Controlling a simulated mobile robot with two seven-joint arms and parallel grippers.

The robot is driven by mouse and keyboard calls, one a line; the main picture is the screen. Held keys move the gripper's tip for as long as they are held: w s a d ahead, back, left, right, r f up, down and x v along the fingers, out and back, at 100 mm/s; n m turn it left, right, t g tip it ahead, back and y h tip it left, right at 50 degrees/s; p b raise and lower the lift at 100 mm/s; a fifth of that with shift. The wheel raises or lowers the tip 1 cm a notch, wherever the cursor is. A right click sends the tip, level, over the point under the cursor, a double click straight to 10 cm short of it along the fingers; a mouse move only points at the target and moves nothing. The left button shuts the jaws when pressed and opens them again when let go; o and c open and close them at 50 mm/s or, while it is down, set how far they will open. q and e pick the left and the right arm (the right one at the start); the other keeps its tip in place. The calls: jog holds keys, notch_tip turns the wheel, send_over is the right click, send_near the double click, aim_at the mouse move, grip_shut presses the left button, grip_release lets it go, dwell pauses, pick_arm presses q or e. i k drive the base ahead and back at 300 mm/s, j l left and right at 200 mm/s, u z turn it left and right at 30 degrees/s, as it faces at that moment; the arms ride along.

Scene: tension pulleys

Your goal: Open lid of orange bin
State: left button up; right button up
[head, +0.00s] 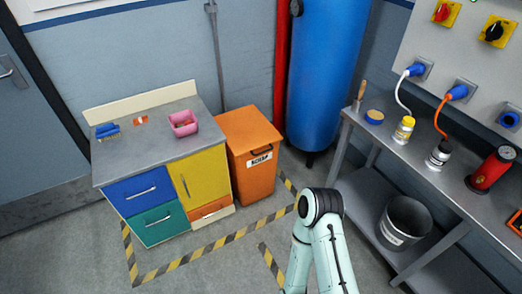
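The orange bin (256,178) stands on the floor between the drawer cabinet and the blue tank. Its flat orange lid (247,129) lies shut on top. A white label (259,158) is on its front, below the lid. One of my arms reaches up from the bottom edge, right of the middle, in front of the bin and apart from it. No gripper fingers show on that arm. Neither my left nor my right gripper can be seen.
The drawer cabinet (206,176) stands directly left of the bin, with a pink basket (183,123) and a blue brush (107,131) on top. The blue tank (326,70) stands behind right. A metal workbench (410,150) fills the right side. Striped tape (215,245) marks the open floor in front.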

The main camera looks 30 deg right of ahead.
aim_at(246, 129)
jog(key=i+l, duration=1.7)
jog(key=l, duration=0.2)
jog(key=k+l+z, duration=0.05)
